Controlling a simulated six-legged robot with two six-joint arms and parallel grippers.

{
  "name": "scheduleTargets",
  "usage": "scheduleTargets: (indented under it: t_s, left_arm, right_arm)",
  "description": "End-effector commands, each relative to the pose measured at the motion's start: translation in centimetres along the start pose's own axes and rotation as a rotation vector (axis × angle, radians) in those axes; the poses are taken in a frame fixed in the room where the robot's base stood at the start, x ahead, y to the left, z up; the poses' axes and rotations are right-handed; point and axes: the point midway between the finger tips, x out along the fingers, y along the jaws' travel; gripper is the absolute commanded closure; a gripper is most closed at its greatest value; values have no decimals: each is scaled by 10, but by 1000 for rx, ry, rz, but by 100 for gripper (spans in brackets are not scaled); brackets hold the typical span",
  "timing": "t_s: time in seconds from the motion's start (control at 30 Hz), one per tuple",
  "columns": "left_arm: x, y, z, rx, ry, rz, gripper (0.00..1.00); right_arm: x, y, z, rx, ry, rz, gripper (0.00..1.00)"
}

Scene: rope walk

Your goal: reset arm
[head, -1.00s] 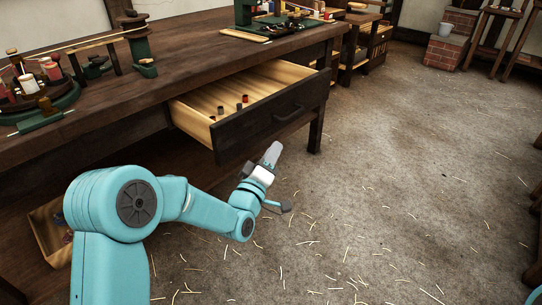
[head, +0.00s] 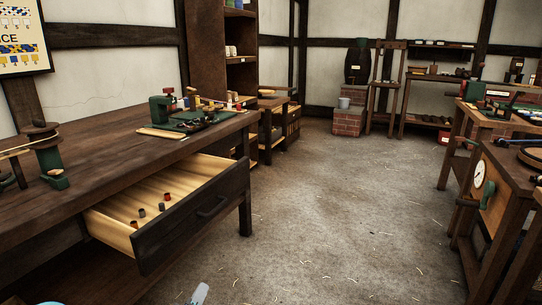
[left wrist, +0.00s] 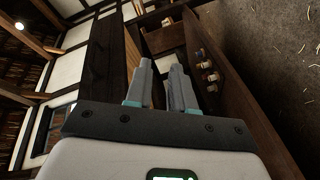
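My left gripper (head: 200,293) shows only as a pale grey finger at the bottom edge of the head view; the rest of it is below the frame. In the left wrist view, its two grey fingers (left wrist: 161,66) stand apart with nothing held between them, so it is open. It is in front of the pulled-out drawer and touches nothing that I can see. A sliver of my teal arm shows at the bottom left. My right gripper is in neither view.
An open wooden drawer (head: 214,211) with several small spools juts from the dark workbench (head: 92,166). A bench with a dial (head: 480,174) stands at right. A brick block (head: 347,123) stands at the back. The straw-strewn floor (head: 335,220) between is clear.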

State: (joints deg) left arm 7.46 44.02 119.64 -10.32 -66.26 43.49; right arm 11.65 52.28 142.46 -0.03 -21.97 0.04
Motion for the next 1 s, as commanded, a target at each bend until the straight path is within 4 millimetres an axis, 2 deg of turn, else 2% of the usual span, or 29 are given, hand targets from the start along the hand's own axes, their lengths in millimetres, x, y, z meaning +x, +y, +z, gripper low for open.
scheduleTargets:
  t_s: [0.03, 0.1, 0.2, 0.27, 0.3, 0.47, 0.63, 0.67, 0.7, 0.87, 1.0]
  left_arm:
    - [-15, -35, 26, 11, -76, -104, 77]
    - [-41, -75, 61, 44, -194, -239, 77]
    - [-88, -122, 107, 101, -382, -410, 77]
    - [-118, -142, 130, 135, -495, -489, 77]
    - [-139, -153, 144, 157, -571, -537, 77]
    - [-212, -176, 184, 238, -851, -653, 77]
    - [-282, -179, 209, 360, -1180, -673, 77]
    - [-286, -179, 210, 401, -1226, -648, 77]
    - [-286, -158, 198, 406, -1217, -643, 77]
    - [-292, -120, 179, 405, -1219, -643, 77]
    - [-298, -81, 159, 407, -1224, -641, 77]
  right_arm:
    - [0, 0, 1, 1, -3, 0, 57]
    - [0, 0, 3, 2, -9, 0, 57]
    - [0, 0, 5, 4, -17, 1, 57]
    - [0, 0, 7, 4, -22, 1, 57]
    - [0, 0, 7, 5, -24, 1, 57]
    - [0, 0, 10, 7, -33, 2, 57]
    - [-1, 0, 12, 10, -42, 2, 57]
    - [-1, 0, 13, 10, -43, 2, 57]
    - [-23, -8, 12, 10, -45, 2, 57]
    - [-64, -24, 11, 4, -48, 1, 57]
    - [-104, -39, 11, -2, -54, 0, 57]
